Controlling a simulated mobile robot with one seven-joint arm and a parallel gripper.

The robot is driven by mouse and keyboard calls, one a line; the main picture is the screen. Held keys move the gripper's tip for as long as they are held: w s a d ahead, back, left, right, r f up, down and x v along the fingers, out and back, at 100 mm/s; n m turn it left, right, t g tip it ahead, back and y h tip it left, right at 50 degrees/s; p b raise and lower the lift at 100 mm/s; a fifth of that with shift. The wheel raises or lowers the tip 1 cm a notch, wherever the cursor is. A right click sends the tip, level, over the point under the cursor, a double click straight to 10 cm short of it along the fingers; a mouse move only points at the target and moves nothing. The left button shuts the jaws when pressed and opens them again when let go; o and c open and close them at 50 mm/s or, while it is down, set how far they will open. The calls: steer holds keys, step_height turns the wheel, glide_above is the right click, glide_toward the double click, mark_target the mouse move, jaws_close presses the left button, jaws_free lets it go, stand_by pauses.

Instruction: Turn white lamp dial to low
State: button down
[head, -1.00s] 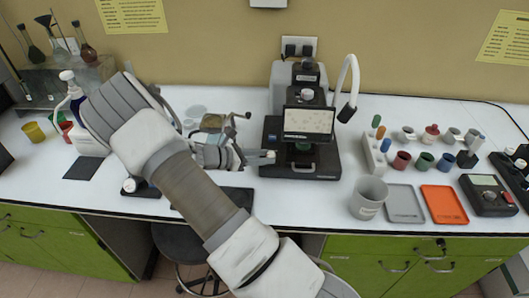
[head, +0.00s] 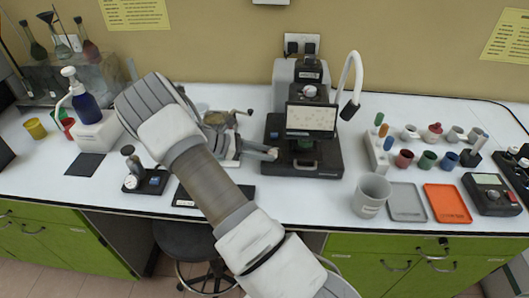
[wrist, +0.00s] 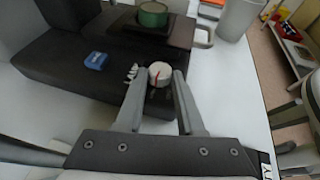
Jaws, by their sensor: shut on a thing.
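The white lamp dial (wrist: 160,73), with a red pointer line running nearly straight up the picture, sits on the dark side of the microscope base (wrist: 75,50). White markings (wrist: 132,72) lie just left of it in the wrist view. My gripper (wrist: 159,80) is shut on the dial, one finger on each side. In the head view my gripper (head: 271,153) meets the left side of the black microscope (head: 305,155), and the dial is too small to make out there.
A blue button (wrist: 96,60) is on the base near the dial. A grey beaker (head: 370,196), a grey tray (head: 407,203) and an orange tray (head: 447,204) stand to the right. A pump bottle (head: 84,106) and a device with a gauge (head: 146,182) are at the left.

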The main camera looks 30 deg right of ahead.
steer(key=c, duration=0.5)
jaws_free()
steer(key=b+v, duration=0.1)
steer(key=v, duration=1.6)
steer(key=shift+w+a, duration=0.15)
steer(key=shift+a, duration=0.05)
